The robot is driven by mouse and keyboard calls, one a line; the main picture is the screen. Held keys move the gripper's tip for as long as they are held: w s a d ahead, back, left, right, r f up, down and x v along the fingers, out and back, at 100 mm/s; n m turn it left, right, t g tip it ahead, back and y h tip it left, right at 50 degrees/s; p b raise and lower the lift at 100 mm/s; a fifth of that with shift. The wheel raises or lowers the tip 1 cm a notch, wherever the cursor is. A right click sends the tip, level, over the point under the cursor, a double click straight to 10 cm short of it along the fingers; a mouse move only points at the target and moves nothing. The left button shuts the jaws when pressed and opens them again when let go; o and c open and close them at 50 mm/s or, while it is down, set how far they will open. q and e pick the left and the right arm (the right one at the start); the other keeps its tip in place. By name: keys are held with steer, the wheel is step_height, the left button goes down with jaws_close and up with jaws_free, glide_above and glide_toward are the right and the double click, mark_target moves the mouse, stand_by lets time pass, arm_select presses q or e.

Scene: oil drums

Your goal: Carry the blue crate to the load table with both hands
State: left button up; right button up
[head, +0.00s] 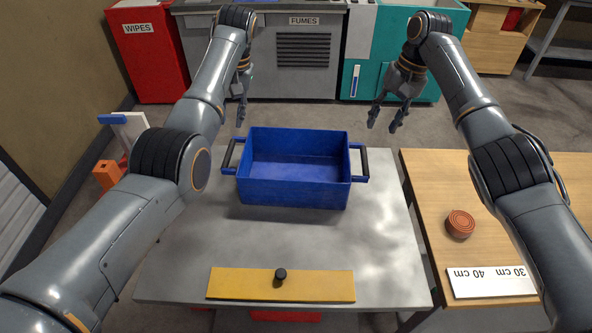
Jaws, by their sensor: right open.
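The blue crate (294,193) stands upright on the grey table (370,250). It looks empty. It has a dark handle bar on its left side (229,153) and another on its right side (364,162). My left gripper (241,113) is above and beyond the crate's left end, apart from the handle. Its fingers are seen nearly edge-on, so its opening is unclear. My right gripper (385,120) is open and empty, beyond and above the right handle. A wooden table (495,195) stands at the right; no label shows which is the load table.
A yellow bar with a black knob (315,284) lies at the grey table's near edge. An orange-brown round object (460,223) and a white scale board (490,282) lie on the wooden table. A red bin (148,60), a grey cabinet (300,55) and a teal cabinet (380,50) stand behind.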

mark_target(229, 151)
arm_select(q)
steer(key=a+f, duration=0.1)
steer(key=f, duration=0.3)
steer(key=a+f, duration=0.1)
steer(key=f, duration=0.8)
steer(key=shift+s+a+f, duration=0.1)
steer(key=shift+a+f, duration=0.15)
steer(key=shift+a, duration=0.15)
arm_select(e)
steer(key=a+f, duration=0.1)
steer(key=f, duration=0.8)
steer(key=a+f, duration=0.1)
steer(key=f, duration=0.3)
steer(key=shift+s+a+f, duration=0.1)
steer(key=shift+a+f, duration=0.1)
steer(key=shift+a, duration=0.15)
arm_select(q)
jaws_close()
arm_select(e)
steer(key=c, duration=0.6)
jaws_close()
arm_select(q)
steer(key=shift+r, duration=0.1)
arm_select(e)
steer(key=shift+r, duration=0.1)
